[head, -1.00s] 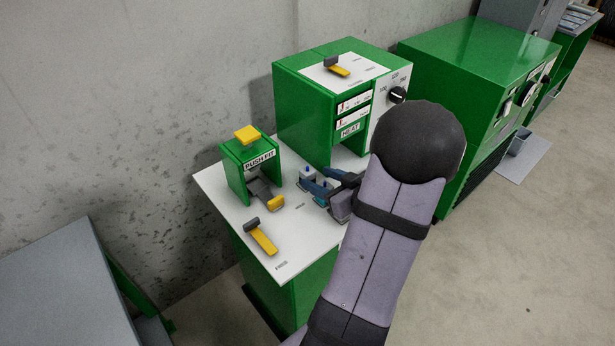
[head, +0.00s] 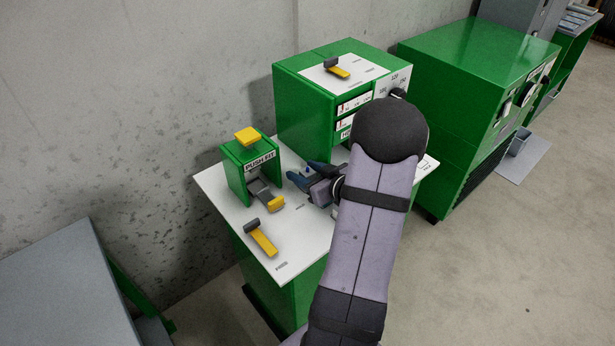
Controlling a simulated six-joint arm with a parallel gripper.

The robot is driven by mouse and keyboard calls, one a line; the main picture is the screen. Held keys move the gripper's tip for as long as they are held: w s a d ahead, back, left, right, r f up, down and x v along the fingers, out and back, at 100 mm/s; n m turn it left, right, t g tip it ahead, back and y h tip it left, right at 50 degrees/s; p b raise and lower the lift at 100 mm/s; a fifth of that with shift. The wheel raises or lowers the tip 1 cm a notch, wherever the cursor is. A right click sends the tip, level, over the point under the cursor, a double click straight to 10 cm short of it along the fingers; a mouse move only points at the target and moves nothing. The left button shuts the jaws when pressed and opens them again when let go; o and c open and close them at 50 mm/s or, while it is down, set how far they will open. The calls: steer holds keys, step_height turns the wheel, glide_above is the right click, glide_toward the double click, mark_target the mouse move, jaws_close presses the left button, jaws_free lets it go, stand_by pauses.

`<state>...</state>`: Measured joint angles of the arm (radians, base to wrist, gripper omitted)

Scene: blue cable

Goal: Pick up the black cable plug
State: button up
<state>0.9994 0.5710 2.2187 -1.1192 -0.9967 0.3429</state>
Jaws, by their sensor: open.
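I cannot clearly make out a black cable plug; it may be hidden or too small to tell. My gripper (head: 301,173) is open low over the white table top (head: 222,190), with its dark blue fingers pointing left. A small grey piece with a blue tip (head: 307,170) shows between the fingers; I cannot tell whether they touch it. A yellow piece with a dark grey end (head: 261,238) lies at the front left of the table, apart from my gripper.
The green PUSH FIT stand (head: 247,170), with a yellow top and a grey-yellow lever, stands left of my gripper. A green box (head: 300,110) with a dial rises behind it. My arm covers the table's right part.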

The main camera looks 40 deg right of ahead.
mark_target(305, 169)
steer(key=c, duration=1.1)
steer(key=shift+r, duration=0.15)
step_height(305, 169, up, 10)
steer(key=shift+f+p, duration=0.15)
steer(key=shift+p, duration=0.55)
